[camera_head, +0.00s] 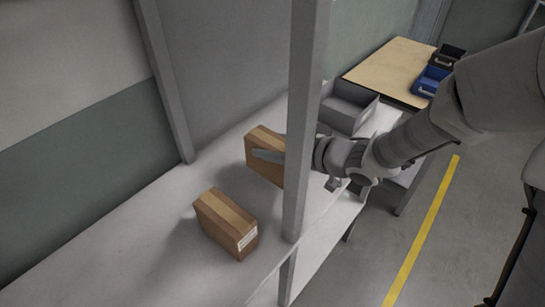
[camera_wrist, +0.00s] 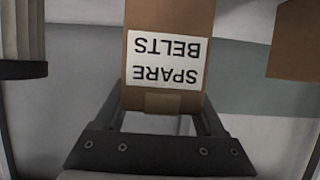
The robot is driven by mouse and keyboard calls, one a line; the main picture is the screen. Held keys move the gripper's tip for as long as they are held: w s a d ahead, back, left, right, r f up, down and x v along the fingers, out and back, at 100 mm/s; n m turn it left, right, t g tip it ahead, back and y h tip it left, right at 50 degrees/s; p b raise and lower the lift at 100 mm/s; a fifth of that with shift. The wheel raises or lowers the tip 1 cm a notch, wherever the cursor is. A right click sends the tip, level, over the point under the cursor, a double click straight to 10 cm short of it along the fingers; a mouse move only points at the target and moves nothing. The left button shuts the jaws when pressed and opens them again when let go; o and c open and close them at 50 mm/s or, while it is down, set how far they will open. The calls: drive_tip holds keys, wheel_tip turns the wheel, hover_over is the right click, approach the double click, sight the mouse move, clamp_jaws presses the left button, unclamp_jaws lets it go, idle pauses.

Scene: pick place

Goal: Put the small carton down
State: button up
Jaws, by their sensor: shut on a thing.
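A small brown carton (camera_head: 262,140) with a tan tape strip is in my gripper (camera_head: 268,157), above or on the pale shelf (camera_head: 130,250). A grey post hides its right part, and I cannot tell if its underside touches the shelf. In the wrist view, the carton (camera_wrist: 168,18) sits between the two fingers, with a white label reading "SPARE BELTS" upside down. My gripper is shut on it.
A second brown carton (camera_head: 222,222) stands on the shelf, nearer and to the left; a carton also shows at the wrist view's right edge (camera_wrist: 296,45). The grey post (camera_head: 302,120) stands at the shelf's front. A grey bin (camera_head: 345,112) is behind my gripper. The left shelf is clear.

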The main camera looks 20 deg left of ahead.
drive_tip(key=shift+f, duration=1.45)
drive_tip(key=shift+b, duration=0.3)
drive_tip(key=shift+f, duration=0.2)
drive_tip(key=o, duration=1.6)
drive_tip(key=shift+c, duration=0.2)
drive_tip(key=shift+r, duration=0.1)
drive_tip(key=shift+r, duration=0.2)
drive_tip(key=p+v, duration=0.2)
drive_tip(key=v, duration=1)
drive_tip(key=shift+p, duration=0.35)
